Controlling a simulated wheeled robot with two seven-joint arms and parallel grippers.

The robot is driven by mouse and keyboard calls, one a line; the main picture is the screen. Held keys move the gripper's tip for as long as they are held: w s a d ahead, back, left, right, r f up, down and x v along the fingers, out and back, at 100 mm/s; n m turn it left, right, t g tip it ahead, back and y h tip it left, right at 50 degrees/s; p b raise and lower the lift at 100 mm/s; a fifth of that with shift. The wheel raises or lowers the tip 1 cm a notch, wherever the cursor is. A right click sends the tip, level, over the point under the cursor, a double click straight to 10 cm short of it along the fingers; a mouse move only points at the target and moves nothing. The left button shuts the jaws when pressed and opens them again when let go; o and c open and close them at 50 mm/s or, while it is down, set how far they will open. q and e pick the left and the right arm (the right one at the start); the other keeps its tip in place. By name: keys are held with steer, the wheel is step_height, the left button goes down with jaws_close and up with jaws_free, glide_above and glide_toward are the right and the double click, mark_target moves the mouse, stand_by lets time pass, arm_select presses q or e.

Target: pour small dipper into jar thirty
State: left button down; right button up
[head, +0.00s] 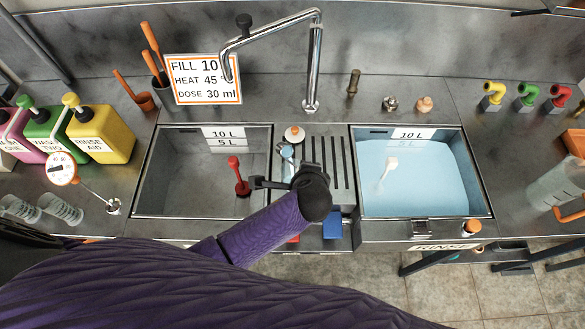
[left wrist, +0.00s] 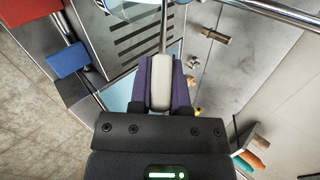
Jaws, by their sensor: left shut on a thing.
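My left gripper (head: 291,178) is over the grooved strip between the two basins. In the left wrist view its purple fingers (left wrist: 161,82) are shut on the pale grey handle of a dipper (left wrist: 160,95). A thin metal rod runs up from the handle, and a light blue round end shows at the picture's top edge. In the head view a pale blue round shape (head: 287,151), likely the dipper's cup, lies just beyond the gripper, beside a small white and orange object (head: 294,134). No jar marked thirty is readable. My right gripper is out of view.
The left basin (head: 160,190) looks empty but for a red tool (head: 238,175). The right basin (head: 420,190) holds blue liquid and a white tool (head: 389,166). A tall tap (head: 314,70) stands behind. Coloured jugs (head: 98,135) and clear ribbed vessels (head: 60,209) stand left.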

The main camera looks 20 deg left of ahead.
arm_select(q)
steer(key=shift+s+d+f+b, duration=0.15)
steer(key=shift+f+b, duration=0.4)
steer(key=shift+b, duration=0.45)
steer(key=shift+t+y, duration=0.3)
steer(key=shift+s+d+f+t+b, duration=0.1)
steer(key=shift+f+t+b, duration=0.2)
steer(key=shift+b, duration=0.6)
steer(key=b, duration=0.2)
steer(key=f+t+y+b, duration=0.1)
steer(key=b, duration=0.1)
steer(key=f+m+t+y+b, duration=0.1)
steer(key=b, duration=0.1)
steer(key=shift+s+d, duration=0.35)
steer(key=shift+d+f+b, duration=0.1)
steer(key=shift+f+b, duration=0.05)
steer(key=shift+b, duration=0.2)
steer(key=shift+s+d+f+t+y+b, duration=0.3)
steer(key=shift+f+t+y+b, duration=0.15)
steer(key=shift+b, duration=0.45)
steer(key=shift+f+m+t+y+b, duration=0.5)
steer(key=shift+f+t+b, duration=0.55)
steer(key=shift+b, duration=0.8)
